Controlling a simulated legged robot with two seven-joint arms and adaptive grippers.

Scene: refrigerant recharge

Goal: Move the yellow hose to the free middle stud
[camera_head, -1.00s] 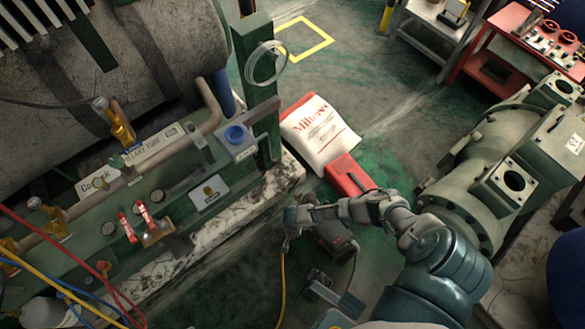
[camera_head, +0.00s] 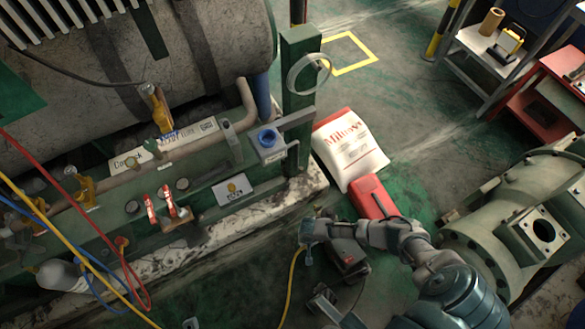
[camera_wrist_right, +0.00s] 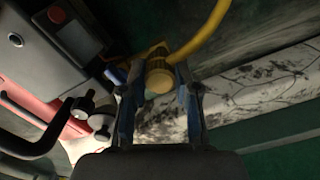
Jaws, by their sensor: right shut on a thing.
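My right gripper (camera_head: 306,254) is shut on the yellow end fitting (camera_wrist_right: 158,78) of the yellow hose, which sits between its fingertips in the wrist view. The yellow hose (camera_head: 291,290) hangs down from the gripper in the head view and curves away up right in the wrist view (camera_wrist_right: 208,42). The gripper is right of the green skid, over the floor and apart from the panel (camera_head: 100,215). Another yellow hose length (camera_head: 75,245) runs across the left side. I cannot clearly pick out the free middle stud. My left gripper is not in view.
A red hose (camera_head: 62,163) and a blue hose (camera_head: 55,235) hang at the left. Red-handled valves (camera_head: 160,205) stand on the panel. A green post (camera_head: 299,100), a white bag (camera_head: 349,148), a red case (camera_head: 375,197) and a grey-green compressor (camera_head: 530,225) surround the gripper.

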